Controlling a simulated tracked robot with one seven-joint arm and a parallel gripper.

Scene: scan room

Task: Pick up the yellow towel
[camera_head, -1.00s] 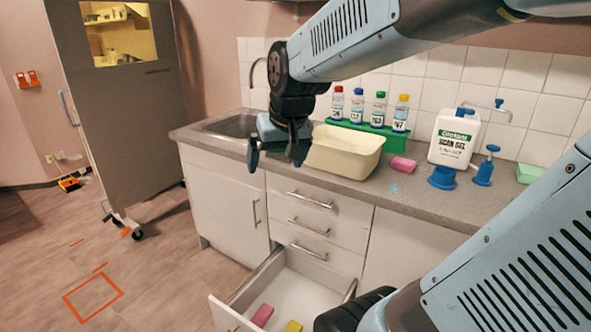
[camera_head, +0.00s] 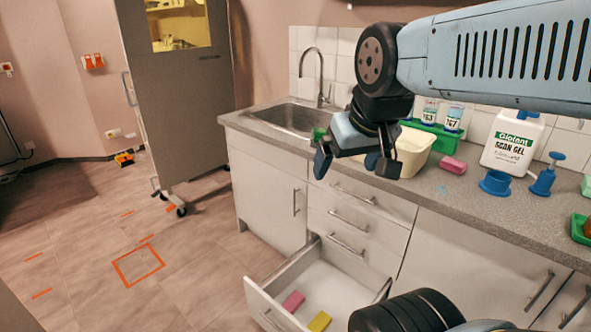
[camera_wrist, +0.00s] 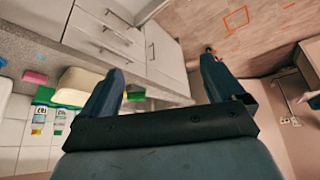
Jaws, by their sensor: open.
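A small yellow folded towel (camera_head: 319,321) lies in the open bottom drawer (camera_head: 333,287), beside a pink folded towel (camera_head: 293,301). My gripper (camera_head: 352,165) is in the air in front of the counter edge, above and apart from the drawer. It is open with nothing between its fingers. In the wrist view my gripper's fingers (camera_wrist: 166,88) stand wide apart, and the yellow towel cannot be made out there.
The counter (camera_head: 470,202) holds a cream basin (camera_head: 413,150), a pink block (camera_head: 452,165), a gel jug (camera_head: 512,142) and blue pump items. A sink (camera_head: 290,118) is at its left end. A grey wheeled panel (camera_head: 181,105) stands further left. Floor before the cabinets is clear.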

